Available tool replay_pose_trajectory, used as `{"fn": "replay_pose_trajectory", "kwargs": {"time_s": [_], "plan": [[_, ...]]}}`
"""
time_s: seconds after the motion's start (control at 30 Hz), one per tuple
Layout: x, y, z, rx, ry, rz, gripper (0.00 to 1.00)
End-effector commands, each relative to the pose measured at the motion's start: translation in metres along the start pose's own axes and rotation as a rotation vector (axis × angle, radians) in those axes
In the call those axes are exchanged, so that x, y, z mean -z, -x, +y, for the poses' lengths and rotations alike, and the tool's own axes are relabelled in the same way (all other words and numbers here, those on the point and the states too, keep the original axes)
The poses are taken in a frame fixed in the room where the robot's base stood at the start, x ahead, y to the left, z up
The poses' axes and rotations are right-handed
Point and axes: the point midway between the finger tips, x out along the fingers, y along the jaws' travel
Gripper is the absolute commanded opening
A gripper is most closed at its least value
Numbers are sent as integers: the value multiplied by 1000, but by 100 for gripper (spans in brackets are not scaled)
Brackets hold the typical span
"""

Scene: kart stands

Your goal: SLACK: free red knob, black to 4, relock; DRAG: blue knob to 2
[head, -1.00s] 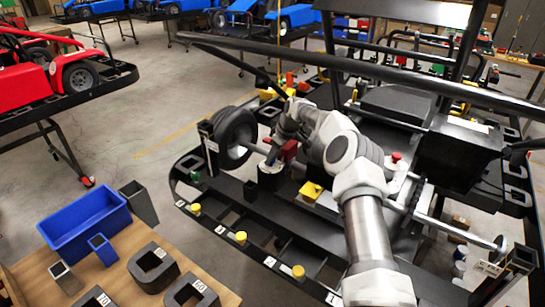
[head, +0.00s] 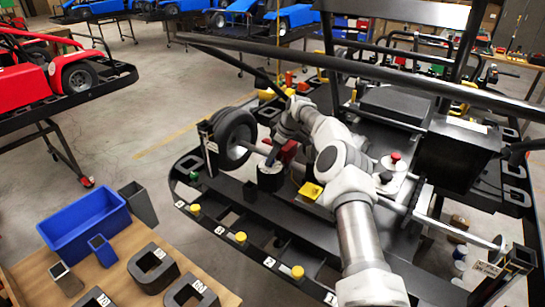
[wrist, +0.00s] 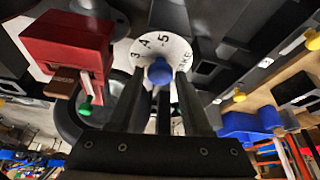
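The blue knob (wrist: 160,71) sits on a white numbered dial (wrist: 160,45) in the wrist view; 3, 4 and 5 show. My gripper (wrist: 158,84) is open, its fingers apart on either side of the knob in the picture; contact is not visible. In the head view this dial tops a short dark drum (head: 270,179) beside the wheel, with my gripper (head: 273,153) over it. The red knob (head: 395,156) stands on a white plate (head: 401,180) to the right, with the black knob (head: 385,177) in front of it. Markings there are too small to read.
A red box (wrist: 65,42) stands close to my gripper. A dark bar (head: 400,75) crosses above my arm. A table with a blue bin (head: 85,222) is at front left.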

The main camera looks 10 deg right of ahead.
Motion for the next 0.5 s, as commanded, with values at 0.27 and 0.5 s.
{"fn": "replay_pose_trajectory", "kwargs": {"time_s": [0.27,0.5], "plan": [[0,0,0,0,-1,0,72],[0,6,0,-1,-1,0,72]]}}
